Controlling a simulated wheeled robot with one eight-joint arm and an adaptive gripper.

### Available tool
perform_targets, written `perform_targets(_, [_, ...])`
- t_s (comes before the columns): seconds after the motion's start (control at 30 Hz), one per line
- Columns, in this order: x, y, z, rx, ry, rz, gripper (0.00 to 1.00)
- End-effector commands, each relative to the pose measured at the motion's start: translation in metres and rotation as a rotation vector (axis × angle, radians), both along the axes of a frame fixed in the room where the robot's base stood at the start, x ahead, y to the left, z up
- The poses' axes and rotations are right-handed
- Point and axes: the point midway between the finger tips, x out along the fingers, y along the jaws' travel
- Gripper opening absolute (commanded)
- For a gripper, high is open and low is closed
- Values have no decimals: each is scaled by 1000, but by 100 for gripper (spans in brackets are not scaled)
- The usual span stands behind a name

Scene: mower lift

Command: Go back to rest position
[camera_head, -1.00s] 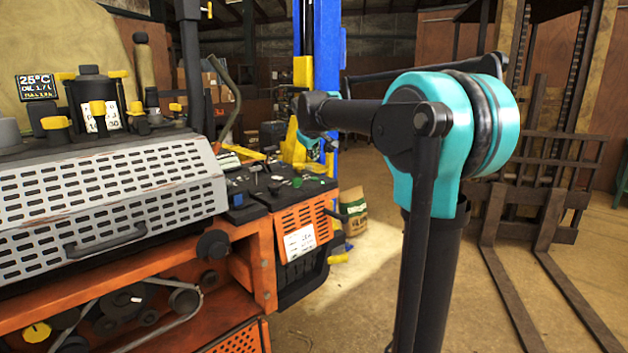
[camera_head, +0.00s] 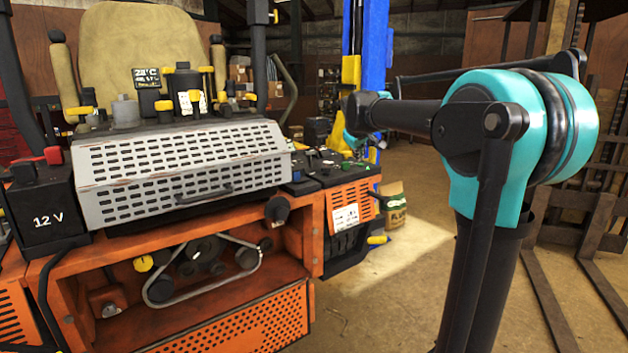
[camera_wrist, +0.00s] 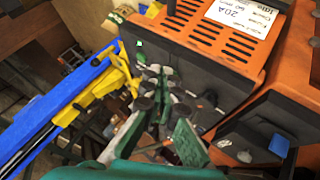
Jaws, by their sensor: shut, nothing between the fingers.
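My arm (camera_head: 476,247) stands at the right in the head view, with its forearm reaching away toward the blue lift post. My gripper (camera_wrist: 157,82) is in the wrist view, with dark fingers and green side pieces above a teal body. Its fingers are shut and empty. In the wrist view it lies over the mower's orange slotted panel side, near the black box and the yellow lift arm; I cannot tell the exact gap. In the head view the gripper is small and mostly hidden behind the forearm.
The orange mower (camera_head: 315,225) with a perforated grey cover (camera_head: 180,165) fills the left. A 12 V battery (camera_head: 48,212) sits at its left. A blue lift post (camera_head: 374,45) stands behind. Dark forks (camera_head: 560,300) lie at the right. Floor (camera_head: 400,300) between is clear.

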Motion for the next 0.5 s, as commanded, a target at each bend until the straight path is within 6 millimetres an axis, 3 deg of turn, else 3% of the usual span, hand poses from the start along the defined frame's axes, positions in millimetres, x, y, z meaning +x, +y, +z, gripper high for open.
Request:
perform_targets(0.27, [-30, -11, -35, 46, 32, -45, 0])
perform_targets(0.5, [-75, -24, -84, 111, 78, -108, 0])
